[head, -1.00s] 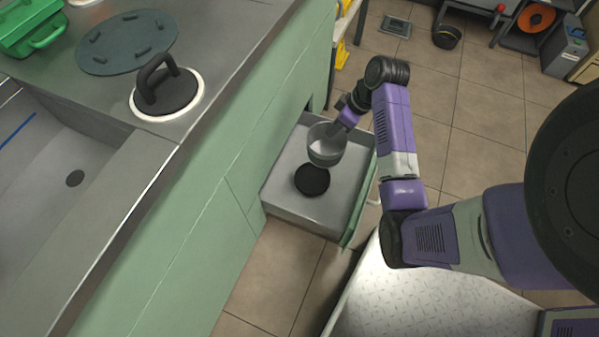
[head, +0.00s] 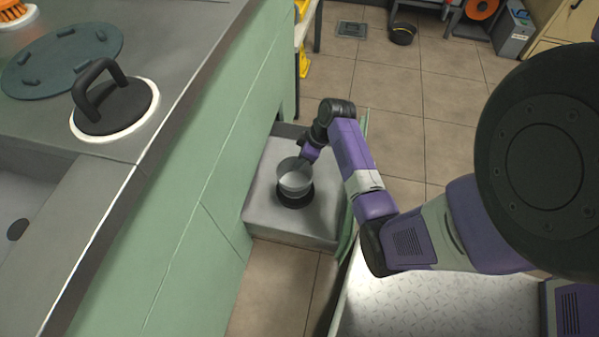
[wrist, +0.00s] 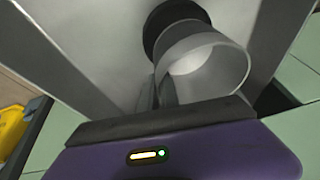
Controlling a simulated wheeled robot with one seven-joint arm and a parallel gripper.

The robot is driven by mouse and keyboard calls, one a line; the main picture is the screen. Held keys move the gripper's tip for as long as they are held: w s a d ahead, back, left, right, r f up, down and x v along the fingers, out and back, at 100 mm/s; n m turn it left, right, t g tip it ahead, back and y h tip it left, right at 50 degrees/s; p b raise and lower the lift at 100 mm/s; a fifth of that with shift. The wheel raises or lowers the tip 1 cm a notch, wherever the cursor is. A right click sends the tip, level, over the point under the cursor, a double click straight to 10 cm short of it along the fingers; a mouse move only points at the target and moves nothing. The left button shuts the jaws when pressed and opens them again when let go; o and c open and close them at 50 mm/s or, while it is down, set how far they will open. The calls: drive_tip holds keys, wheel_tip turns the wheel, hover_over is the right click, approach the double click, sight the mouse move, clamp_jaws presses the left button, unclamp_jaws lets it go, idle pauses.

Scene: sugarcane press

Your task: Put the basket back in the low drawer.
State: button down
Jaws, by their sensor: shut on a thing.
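The basket (head: 294,177) is a small grey, round, cup-like vessel, open at the top. My gripper (head: 308,156) is shut on its rim at the far right side. The basket is over a round black piece (head: 296,201) inside the open low drawer (head: 263,218); I cannot tell whether they touch. In the wrist view the basket (wrist: 205,62) is beside the fingers (wrist: 160,90), with the black piece (wrist: 168,14) partly behind it. The fingertips are partly hidden by the basket.
The green cabinet front (head: 195,215) runs along the drawer's left. A steel counter above holds a black-handled round lid (head: 113,103) and a dark disc (head: 62,60). The drawer's green front panel (head: 346,232) stands near my arm. Tiled floor (head: 400,85) lies open beyond.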

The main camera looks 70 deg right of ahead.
sight(300, 169)
drive_tip(key=shift+f+b, duration=1.1)
drive_tip(key=shift+f, duration=1.3)
drive_tip(key=shift+r, duration=0.1)
drive_tip(key=c, duration=1.6)
unclamp_jaws()
